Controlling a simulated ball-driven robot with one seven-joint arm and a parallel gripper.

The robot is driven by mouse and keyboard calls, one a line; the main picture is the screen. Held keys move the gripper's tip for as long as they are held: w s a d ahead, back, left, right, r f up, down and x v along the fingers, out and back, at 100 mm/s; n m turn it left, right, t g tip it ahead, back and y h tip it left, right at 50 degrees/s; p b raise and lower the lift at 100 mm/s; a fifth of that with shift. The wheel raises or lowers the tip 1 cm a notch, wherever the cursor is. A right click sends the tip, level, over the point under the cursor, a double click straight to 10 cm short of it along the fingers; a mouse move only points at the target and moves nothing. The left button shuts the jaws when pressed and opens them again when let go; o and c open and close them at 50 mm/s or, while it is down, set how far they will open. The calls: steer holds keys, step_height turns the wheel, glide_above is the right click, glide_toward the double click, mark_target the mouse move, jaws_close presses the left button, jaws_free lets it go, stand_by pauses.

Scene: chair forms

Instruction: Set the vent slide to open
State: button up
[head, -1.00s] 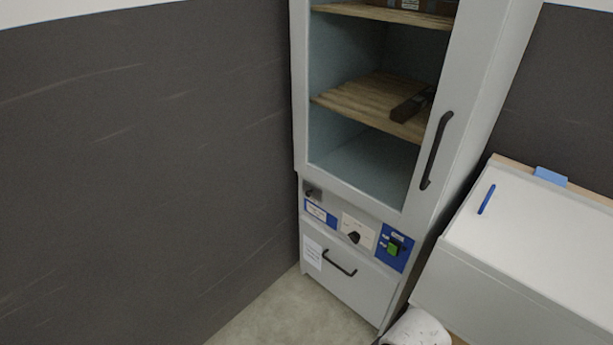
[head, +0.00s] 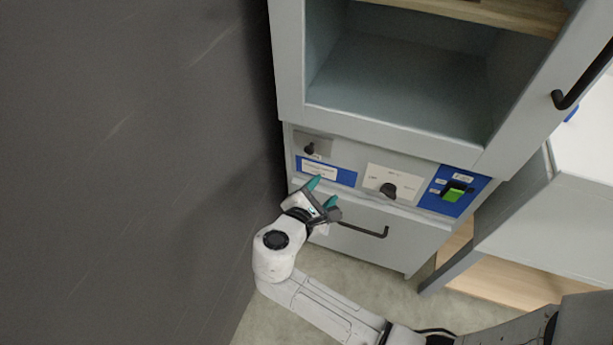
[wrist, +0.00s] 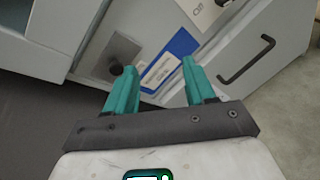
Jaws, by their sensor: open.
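The vent slide looks to be the small grey plate with a dark knob (head: 310,149) at the left end of the cabinet's control strip, above a blue-and-white label (head: 322,170). In the wrist view its dark knob (wrist: 116,68) shows just past the left fingertip. The knob sits at the plate's lower left in the head view. My gripper (head: 323,191) has teal fingers, is open and empty, and is in front of the panel, below the knob in the picture. In the wrist view the label (wrist: 168,62) shows between the fingertips.
A black rotary knob (head: 388,190) on a pale plate and a green switch (head: 453,194) on a blue plate are farther right. A drawer with a black handle (head: 365,231) lies below. A dark wall (head: 140,150) stands close on the left. A white-topped unit stands at right.

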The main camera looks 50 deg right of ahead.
mark_target(309, 152)
steer(key=w+a+f+n+t+h+b, duration=0.1)
steer(key=w+a+n+t+h+b, duration=0.25)
steer(key=w+n, duration=0.3)
steer(key=shift+m, duration=0.35)
steer(key=b+x, duration=0.1)
steer(key=x, duration=0.9)
steer(key=shift+d+f, duration=0.1)
steer(key=shift+d, duration=0.25)
jaws_close()
